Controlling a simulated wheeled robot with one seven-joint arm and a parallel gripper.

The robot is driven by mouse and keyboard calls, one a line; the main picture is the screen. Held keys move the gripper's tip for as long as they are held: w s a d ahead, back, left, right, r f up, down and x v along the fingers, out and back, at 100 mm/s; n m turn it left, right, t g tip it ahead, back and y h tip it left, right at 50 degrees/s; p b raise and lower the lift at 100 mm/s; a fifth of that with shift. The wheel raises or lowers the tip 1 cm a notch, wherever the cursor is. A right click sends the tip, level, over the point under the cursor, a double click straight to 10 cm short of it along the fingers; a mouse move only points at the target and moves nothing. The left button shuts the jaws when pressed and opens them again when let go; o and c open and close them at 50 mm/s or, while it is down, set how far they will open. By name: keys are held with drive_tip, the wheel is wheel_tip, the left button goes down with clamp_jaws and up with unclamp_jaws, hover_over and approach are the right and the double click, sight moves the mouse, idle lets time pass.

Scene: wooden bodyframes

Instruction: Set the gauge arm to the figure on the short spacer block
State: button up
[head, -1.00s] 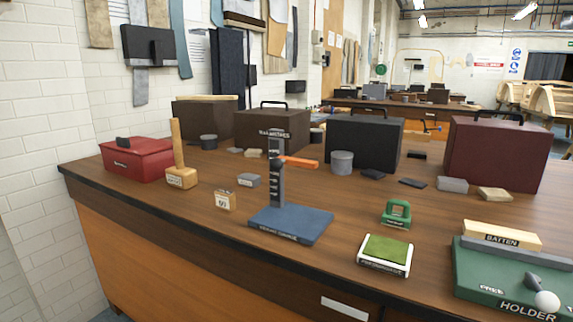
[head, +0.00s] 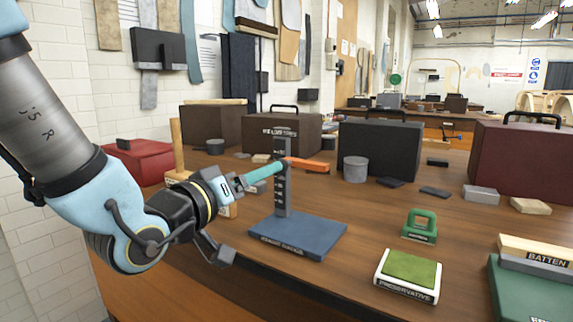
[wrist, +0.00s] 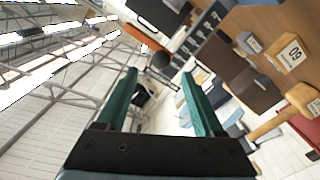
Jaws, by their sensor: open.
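The gauge stands on a blue base (head: 298,235), with a dark upright column (head: 281,190) carrying pale marks and a header plate on top. Its orange gauge arm (head: 310,166) points right from high on the column. The column (wrist: 203,28) and orange arm (wrist: 130,32) also show in the wrist view, beyond my fingertips. My gripper (head: 278,170) is level with the orange arm at the column's left; contact cannot be told. Its two green fingers (wrist: 160,85) are apart with nothing between them. A small wooden block (wrist: 290,53) bears an upside-down 60; my arm mostly hides it in the head view.
A mallet (head: 175,150) and red box (head: 145,160) stand left, partly behind my arm. A grey tin (head: 355,169) and dark case (head: 380,148) are behind the gauge. A green-handled tool (head: 419,226) and preservative pad (head: 408,274) lie right.

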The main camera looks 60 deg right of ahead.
sight(286, 164)
drive_tip(key=d+p, duration=0.2)
drive_tip(key=d, duration=0.7)
drive_tip(key=shift+w+d, duration=0.1)
drive_tip(key=shift+d, duration=0.15)
clamp_jaws()
idle(0.5)
